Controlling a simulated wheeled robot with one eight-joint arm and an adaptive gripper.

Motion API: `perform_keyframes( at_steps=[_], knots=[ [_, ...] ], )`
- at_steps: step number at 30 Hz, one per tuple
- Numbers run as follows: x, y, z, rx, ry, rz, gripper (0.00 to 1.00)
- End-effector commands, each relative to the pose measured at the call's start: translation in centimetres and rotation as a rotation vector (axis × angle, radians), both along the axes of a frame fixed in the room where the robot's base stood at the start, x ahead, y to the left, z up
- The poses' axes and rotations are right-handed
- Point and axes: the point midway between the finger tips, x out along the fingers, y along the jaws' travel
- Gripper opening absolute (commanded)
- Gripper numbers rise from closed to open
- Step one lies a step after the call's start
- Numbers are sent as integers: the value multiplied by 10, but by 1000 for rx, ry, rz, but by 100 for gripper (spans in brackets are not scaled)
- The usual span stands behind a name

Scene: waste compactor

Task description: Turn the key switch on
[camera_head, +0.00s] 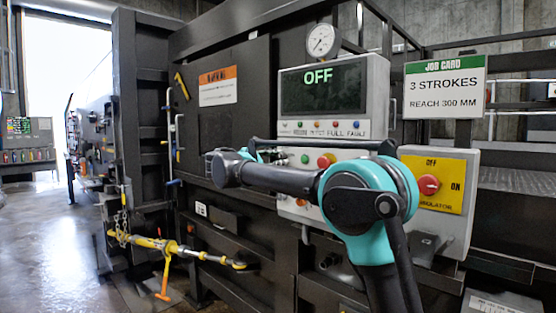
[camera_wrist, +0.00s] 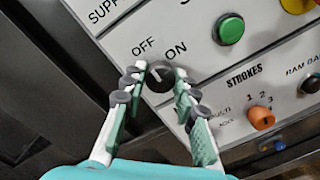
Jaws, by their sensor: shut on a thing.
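The key switch (camera_wrist: 160,80) is a small dark round knob on the grey control panel, with the labels OFF and ON above it in the wrist view. A light mark shows on its face, but I cannot tell clearly which label it points to. My gripper (camera_wrist: 160,73) has its two fingers on either side of the knob, shut on it. In the head view my arm hides the key switch and most of my gripper. The display screen (camera_head: 322,90) above the panel reads OFF in green.
A green button (camera_wrist: 228,29) and an orange STROKES selector (camera_wrist: 261,118) sit right of the key switch. A red isolator knob (camera_head: 429,185) on a yellow plate is at the right. A JOB CARD sign (camera_head: 444,88) reads 3 strokes, reach 300 mm. A yellow ratchet bar (camera_head: 160,243) is at lower left.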

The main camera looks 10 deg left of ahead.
Motion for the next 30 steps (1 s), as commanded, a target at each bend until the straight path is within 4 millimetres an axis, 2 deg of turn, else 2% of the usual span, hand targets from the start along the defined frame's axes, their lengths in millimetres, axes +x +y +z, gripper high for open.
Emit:
perform_keyframes(
  at_steps=[2, 14, 30],
  knots=[
    [0, 0, 0, 0, 1, -1, 0],
    [0, 0, 0, 66, -50, 0, 0],
    [0, 0, 0, 431, -334, -1, 0]
  ],
)
